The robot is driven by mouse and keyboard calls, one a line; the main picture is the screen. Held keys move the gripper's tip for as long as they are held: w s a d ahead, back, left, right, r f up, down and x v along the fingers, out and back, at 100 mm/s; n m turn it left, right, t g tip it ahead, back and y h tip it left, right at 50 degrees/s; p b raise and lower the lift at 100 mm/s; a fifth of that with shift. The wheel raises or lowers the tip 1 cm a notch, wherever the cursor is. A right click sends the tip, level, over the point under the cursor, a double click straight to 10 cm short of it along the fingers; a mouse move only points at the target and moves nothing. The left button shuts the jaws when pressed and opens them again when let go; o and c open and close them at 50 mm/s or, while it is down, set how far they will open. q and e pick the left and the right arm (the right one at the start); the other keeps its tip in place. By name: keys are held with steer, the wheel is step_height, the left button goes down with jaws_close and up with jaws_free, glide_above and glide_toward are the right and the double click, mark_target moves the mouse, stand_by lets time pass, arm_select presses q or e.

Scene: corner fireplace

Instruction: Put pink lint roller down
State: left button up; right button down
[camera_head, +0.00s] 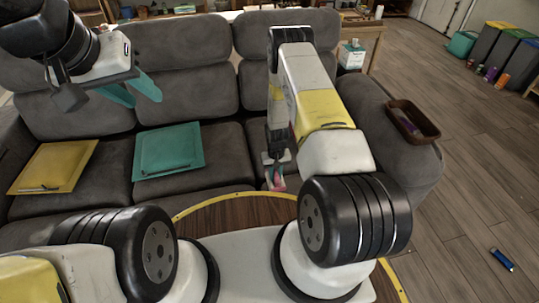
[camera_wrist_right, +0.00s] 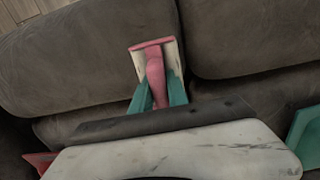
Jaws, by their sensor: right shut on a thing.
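The pink lint roller (camera_wrist_right: 154,75) is held between the green fingers of my right gripper (camera_wrist_right: 158,92) in the right wrist view. Its pink handle lies between the fingers and its whitish part shows beyond them. In the head view the pink lint roller (camera_head: 278,180) hangs below my right gripper (camera_head: 275,167), in front of the grey sofa seat and near the round wooden table's edge. My left gripper (camera_head: 134,88) is raised at the upper left, its teal fingers apart and empty.
The grey sofa (camera_head: 185,85) fills the middle. A brown basket (camera_head: 412,118) sits on the right armrest. The round wooden table (camera_head: 235,212) is in front. A blue object (camera_head: 502,259) lies on the floor.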

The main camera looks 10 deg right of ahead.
steer(key=shift+w+d+f, duration=0.15)
steer(key=shift+f, duration=1.6)
steer(key=c, duration=1.3)
jaws_free()
steer(key=shift+f, duration=0.15)
